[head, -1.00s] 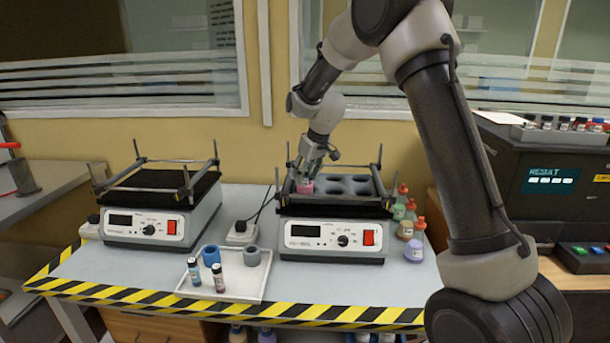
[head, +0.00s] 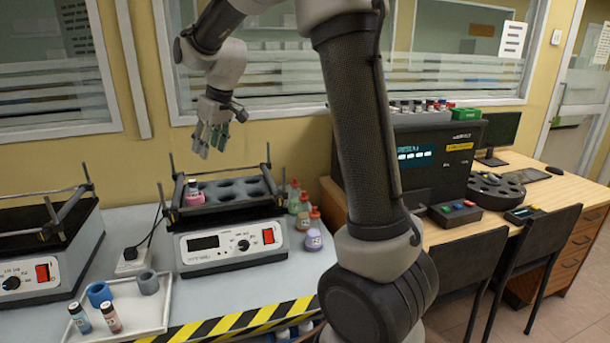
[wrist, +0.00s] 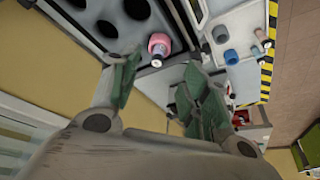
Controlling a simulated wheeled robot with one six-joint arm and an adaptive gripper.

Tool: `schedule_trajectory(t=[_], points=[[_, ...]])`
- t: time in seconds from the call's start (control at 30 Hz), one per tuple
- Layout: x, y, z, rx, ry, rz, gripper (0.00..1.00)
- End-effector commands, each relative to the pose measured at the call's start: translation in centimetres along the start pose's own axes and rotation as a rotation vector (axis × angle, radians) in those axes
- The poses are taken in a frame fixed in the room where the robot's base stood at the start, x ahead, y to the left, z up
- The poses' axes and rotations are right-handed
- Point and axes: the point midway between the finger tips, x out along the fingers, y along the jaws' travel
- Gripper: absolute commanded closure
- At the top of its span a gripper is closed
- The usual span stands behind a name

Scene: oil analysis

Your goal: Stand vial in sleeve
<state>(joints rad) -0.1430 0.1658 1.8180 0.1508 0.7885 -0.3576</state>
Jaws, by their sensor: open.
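A pink sleeve (head: 195,198) sits at the left front position of the right shaker's black rack (head: 240,203). A small dark vial (head: 192,186) stands in it, upright as far as I can tell. In the wrist view the pink sleeve (wrist: 159,41) and a pale vial cap (wrist: 156,62) show at the rack's edge. My gripper (head: 211,142) is open and empty, with green finger pads, well above the rack and apart from the sleeve. The vial's lower part is hidden inside the sleeve.
A white tray (head: 153,316) holds a blue sleeve (head: 98,293), a grey sleeve (head: 148,282) and two standing vials (head: 111,317). Upright posts stand around the rack. Several coloured bottles (head: 313,238) stand right of the shaker. An analyser (head: 440,150) is further right.

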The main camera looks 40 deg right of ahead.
Motion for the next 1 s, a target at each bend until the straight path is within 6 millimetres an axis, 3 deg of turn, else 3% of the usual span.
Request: schedule_trajectory(t=[0.03,0.1,0.2,0.33,0.5,0.6,0.7,1.0], points=[[-2.7,-0.1,2.3,0.027,0.005,0.012,0.54],[-6.0,-0.2,6.1,0.072,0.004,0.031,0.54],[-9.8,-0.9,12.3,0.143,-0.002,0.058,0.54],[-13.0,-2.1,20.5,0.235,-0.006,0.095,0.54],[-14.2,-3.7,29.0,0.331,-0.009,0.135,0.54],[-14.2,-4.3,32.0,0.366,-0.011,0.149,0.54],[-14.1,-4.6,33.4,0.383,-0.012,0.157,0.54],[-14.0,-4.6,33.8,0.388,-0.013,0.159,0.54]])
